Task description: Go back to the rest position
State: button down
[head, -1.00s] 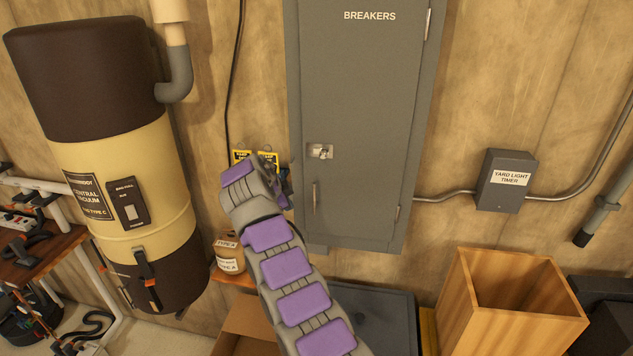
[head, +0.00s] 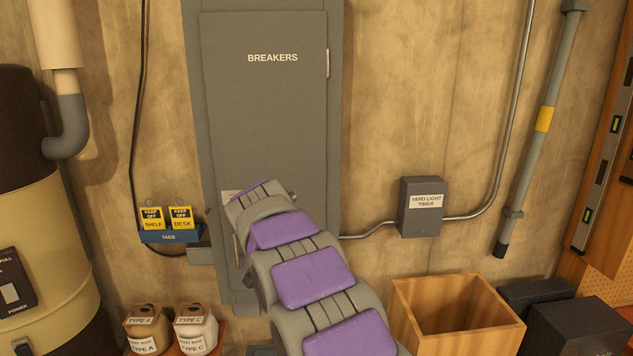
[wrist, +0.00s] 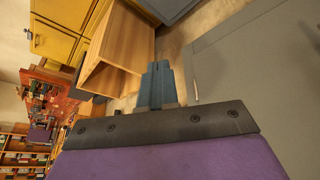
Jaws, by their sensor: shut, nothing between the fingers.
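My arm, grey with purple pads, reaches up from the bottom middle of the head view toward the grey breaker cabinet (head: 263,110). It covers the lower part of the cabinet door, including the latch area. My gripper shows in the wrist view (wrist: 158,75) as blue-grey fingers, shut with nothing between them. In the head view the fingers are hidden behind the arm. A plain grey panel lies to the right of the fingers in the wrist view.
An open wooden bin (head: 455,340) stands at lower right, below the yard light timer (head: 421,222). Yellow tags hang on a blue rack (head: 170,237) left of the cabinet. Two dust bag containers (head: 143,330) sit below. The central vacuum (head: 40,215) stands at far left.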

jog(key=s+d+f+n+g+y+b, duration=0.1)
jog(key=s+d+f+n+g+b, duration=0.2)
jog(key=s+d, duration=0.65)
jog(key=s+d+f+b, duration=0.45)
jog(key=s+d, duration=0.25)
jog(key=s, duration=0.6)
jog(key=s+f+n+b, duration=0.1)
jog(key=s+f, duration=0.3)
jog(key=s, duration=0.3)
jog(key=s+f+n+g+y+b, duration=0.1)
jog(key=s+f, duration=0.3)
jog(key=s, duration=0.4)
jog(key=s+f+n+g+y+b, duration=0.1)
jog(key=s+f+b, duration=0.1)
jog(key=s+f, duration=0.3)
jog(key=shift+s+d+b, duration=0.25)
jog(key=shift+s+b, duration=0.05)
jog(key=shift+s, duration=1.25)
jog(key=shift+d, duration=0.15)
jog(key=shift+d, duration=0.3)
jog(key=shift+a, duration=0.3)
jog(key=shift+d, duration=0.2)
